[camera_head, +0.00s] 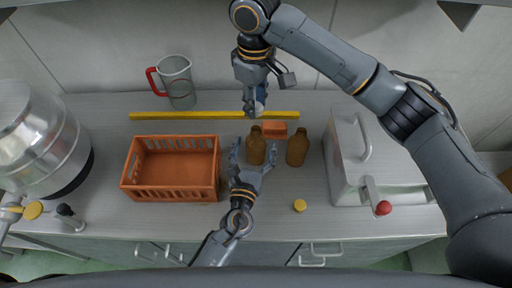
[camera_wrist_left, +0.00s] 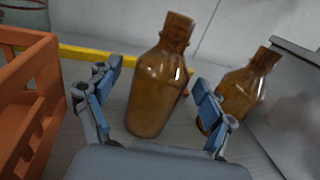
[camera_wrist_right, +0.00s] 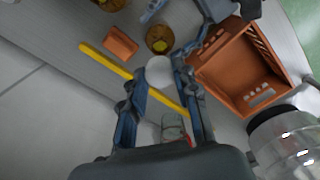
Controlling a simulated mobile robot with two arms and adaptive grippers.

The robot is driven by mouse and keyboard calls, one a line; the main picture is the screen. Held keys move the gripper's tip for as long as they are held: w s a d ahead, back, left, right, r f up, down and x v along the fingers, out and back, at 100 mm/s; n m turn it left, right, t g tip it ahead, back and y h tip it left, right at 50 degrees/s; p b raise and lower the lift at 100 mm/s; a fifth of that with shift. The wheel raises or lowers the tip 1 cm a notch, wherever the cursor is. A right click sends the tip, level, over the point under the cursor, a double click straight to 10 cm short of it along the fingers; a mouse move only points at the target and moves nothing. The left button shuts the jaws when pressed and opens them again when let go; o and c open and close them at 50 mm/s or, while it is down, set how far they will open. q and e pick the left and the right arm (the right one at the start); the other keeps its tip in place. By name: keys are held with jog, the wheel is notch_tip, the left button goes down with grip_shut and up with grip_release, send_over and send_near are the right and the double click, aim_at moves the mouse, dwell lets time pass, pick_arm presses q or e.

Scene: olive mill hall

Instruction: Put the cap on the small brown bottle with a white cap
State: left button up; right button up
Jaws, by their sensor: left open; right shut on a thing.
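A brown bottle (camera_head: 255,150) with an open neck stands upright on the counter. It also shows in the left wrist view (camera_wrist_left: 157,92), between the fingers of my left gripper (camera_head: 253,154), which is open with a finger on each side. My right gripper (camera_head: 256,108) points down just behind this bottle and is shut on a white cap (camera_wrist_right: 160,72). The cap is near the bottle's neck in the head view, apart from it. A second brown bottle (camera_head: 298,150) stands to the right, also uncapped. A yellow cap (camera_head: 300,205) lies on the counter in front.
An orange crate (camera_head: 170,193) stands left of the bottles. An orange block (camera_head: 275,129) and a yellow bar (camera_head: 170,115) lie behind. A jug (camera_head: 178,82) stands at the back, a metal box (camera_head: 378,160) right, a steel tank (camera_head: 40,140) left. The front counter is mostly clear.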

aim_at(256, 129)
pick_arm(q)
jog(key=shift+w+d, duration=0.15)
jog(key=shift+w, duration=0.5)
grip_shut()
pick_arm(e)
jog(key=shift+f, duration=2.5)
jog(key=shift+f, duration=0.9)
jog(key=shift+f, duration=0.55)
